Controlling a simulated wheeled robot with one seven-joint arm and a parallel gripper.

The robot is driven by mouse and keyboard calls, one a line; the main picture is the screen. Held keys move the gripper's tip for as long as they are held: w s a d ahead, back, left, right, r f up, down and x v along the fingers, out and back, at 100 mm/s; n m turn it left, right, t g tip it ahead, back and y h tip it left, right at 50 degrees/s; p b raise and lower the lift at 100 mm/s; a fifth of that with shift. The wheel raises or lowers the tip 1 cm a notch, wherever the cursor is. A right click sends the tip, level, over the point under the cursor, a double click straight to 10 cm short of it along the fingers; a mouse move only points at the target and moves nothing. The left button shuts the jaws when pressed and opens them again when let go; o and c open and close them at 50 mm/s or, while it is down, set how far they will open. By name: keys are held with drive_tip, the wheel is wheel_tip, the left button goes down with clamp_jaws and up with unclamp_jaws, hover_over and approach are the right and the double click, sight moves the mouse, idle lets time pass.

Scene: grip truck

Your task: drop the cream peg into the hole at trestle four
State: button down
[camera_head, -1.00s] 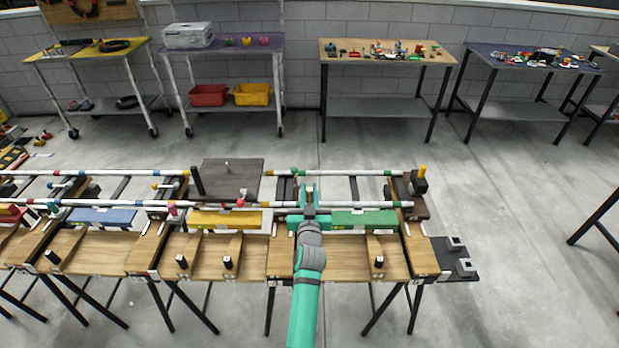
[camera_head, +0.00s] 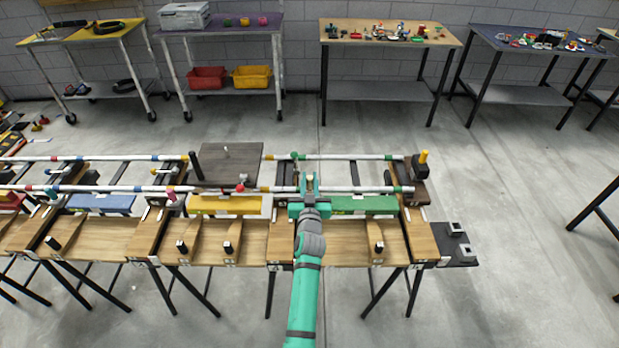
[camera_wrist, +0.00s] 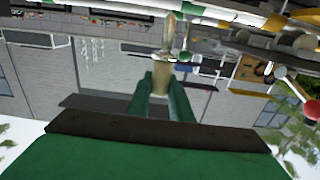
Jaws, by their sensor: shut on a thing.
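My gripper (camera_head: 309,186) is over the track beside the green block (camera_head: 362,205), near the third trestle from the left in the head view. In the wrist view my gripper (camera_wrist: 160,88) is shut on the cream peg (camera_wrist: 164,45), which points away from the jaws with a narrower tip. In the head view the peg is too small to make out clearly. The right-end trestle (camera_head: 424,240) stands to the right of my gripper. The trestle labels are too small to read, and I cannot make out a hole.
White rails with coloured bands (camera_head: 120,189) run across the trestles. A dark board (camera_head: 228,163) and a yellow block (camera_head: 228,205) lie left of my gripper. A black post with a yellow top (camera_head: 423,162) stands at the right end. Open floor (camera_head: 520,230) lies to the right.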

sight(309, 192)
drive_tip(key=shift+f, duration=3)
drive_tip(key=shift+w, duration=0.1)
drive_tip(key=shift+d, duration=0.15)
drive_tip(key=c, duration=1.5)
unclamp_jaws()
drive_tip(key=shift+a, duration=0.2)
drive_tip(key=shift+s+f, duration=0.1)
drive_tip(key=shift+s, duration=0.15)
drive_tip(key=shift+s, duration=5.2)
